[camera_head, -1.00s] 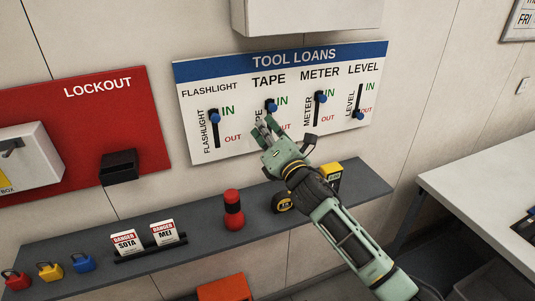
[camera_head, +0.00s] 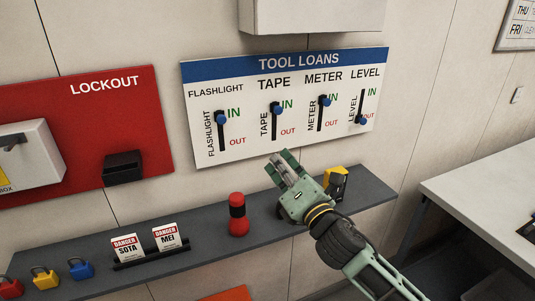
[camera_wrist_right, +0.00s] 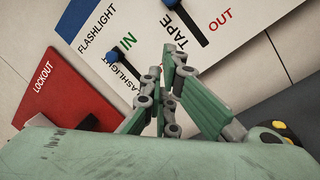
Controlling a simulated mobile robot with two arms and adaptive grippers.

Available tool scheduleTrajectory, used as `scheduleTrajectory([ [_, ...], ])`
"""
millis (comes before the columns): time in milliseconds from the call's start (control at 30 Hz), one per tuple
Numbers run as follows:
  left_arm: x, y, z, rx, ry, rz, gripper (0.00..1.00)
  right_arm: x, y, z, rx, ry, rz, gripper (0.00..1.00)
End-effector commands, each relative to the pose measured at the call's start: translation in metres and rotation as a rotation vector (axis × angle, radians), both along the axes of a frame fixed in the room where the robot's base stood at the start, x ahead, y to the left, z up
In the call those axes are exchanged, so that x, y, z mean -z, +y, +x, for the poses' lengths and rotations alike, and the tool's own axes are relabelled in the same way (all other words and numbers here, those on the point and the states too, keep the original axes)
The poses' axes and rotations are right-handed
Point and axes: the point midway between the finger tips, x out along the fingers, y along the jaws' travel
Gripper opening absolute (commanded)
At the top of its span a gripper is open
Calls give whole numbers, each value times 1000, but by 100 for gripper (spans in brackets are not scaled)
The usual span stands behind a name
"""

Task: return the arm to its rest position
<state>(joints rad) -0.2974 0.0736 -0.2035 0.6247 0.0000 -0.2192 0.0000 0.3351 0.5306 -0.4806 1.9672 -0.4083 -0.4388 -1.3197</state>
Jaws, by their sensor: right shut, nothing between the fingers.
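My right gripper (camera_head: 282,168) is shut and empty in front of the wall, below the tool loans board (camera_head: 245,143) and above the shelf. Its fingers also show in the right wrist view (camera_wrist_right: 175,85), with the board behind them. The board has slots with blue knobs. The flashlight knob (camera_head: 221,117), tape knob (camera_head: 276,107) and meter knob (camera_head: 325,100) are by IN. The level knob (camera_head: 362,119) is low, by OUT. The gripper touches none of them. My left gripper is not in view.
The grey shelf (camera_head: 205,251) holds a red and black flashlight (camera_head: 238,214), a yellow tool (camera_head: 336,183), danger tags (camera_head: 127,247) and padlocks (camera_head: 80,267). A red lockout board (camera_head: 80,125) hangs left. A white table (camera_head: 480,195) stands right.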

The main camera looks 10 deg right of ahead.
Motion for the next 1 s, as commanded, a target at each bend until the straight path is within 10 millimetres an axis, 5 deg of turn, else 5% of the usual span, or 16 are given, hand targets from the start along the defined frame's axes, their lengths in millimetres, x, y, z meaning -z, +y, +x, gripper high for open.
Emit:
scheduleTrajectory([
  [133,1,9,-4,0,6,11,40,48,-10,-21,58,189,252,0],
  [233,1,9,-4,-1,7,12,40,106,-24,-54,164,412,562,0],
  [400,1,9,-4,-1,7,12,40,201,-44,-139,443,755,1084,0],
  [500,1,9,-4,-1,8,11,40,241,-50,-192,627,891,1318,0],
  [700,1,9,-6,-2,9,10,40,284,-53,-278,938,1037,1611,0],
  [1000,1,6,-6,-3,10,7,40,312,-51,-379,1345,1115,1862,0],
])
